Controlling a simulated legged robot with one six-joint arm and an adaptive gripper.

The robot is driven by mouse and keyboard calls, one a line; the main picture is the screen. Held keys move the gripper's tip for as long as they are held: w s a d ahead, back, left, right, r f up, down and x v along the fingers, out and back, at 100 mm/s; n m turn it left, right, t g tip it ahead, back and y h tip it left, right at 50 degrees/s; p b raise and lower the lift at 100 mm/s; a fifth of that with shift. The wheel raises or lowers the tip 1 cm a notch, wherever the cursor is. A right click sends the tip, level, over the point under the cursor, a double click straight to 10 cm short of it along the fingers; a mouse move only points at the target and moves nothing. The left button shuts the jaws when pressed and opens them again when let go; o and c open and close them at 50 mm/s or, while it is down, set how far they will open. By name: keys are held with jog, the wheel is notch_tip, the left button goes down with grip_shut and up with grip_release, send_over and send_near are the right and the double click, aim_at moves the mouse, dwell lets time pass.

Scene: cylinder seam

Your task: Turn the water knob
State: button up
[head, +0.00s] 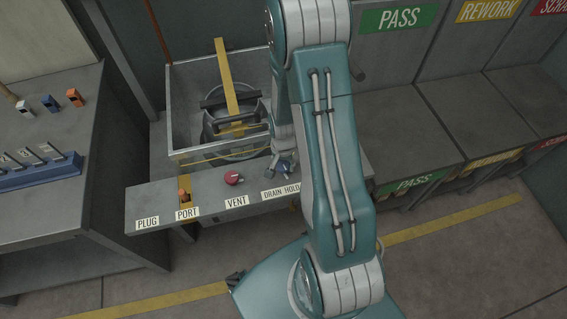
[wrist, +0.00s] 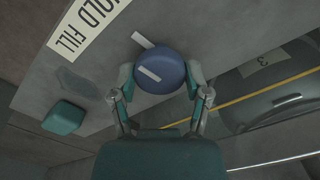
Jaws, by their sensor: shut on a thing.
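A round blue knob (wrist: 165,73) fills the space between the two fingers of my gripper (wrist: 160,80) in the wrist view. The fingers touch it from both sides and are shut on it. A white stripe marks its top, and a second white mark shows at its edge. In the head view the blue knob (head: 286,169) sits on the grey panel (head: 205,197) behind the label reading DRAIN HOLD; my arm hides the rest of that label. The wrist view shows the label's HOLD FILL part (wrist: 85,22).
A red knob (head: 233,177) labelled VENT and an orange piece (head: 184,197) at PORT sit left along the panel. Behind stands an open grey tank (head: 188,110) with a metal vessel (head: 238,130) and a yellow bar (head: 228,82). PASS and REWORK bins lie right.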

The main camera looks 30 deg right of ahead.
aim_at(283, 164)
jog(key=n, duration=0.4)
jog(key=shift+n, duration=0.4)
dwell(0.4)
jog(key=o, duration=1.1)
notch_tip(283, 164, up, 12)
jog(key=shift+f, duration=0.1)
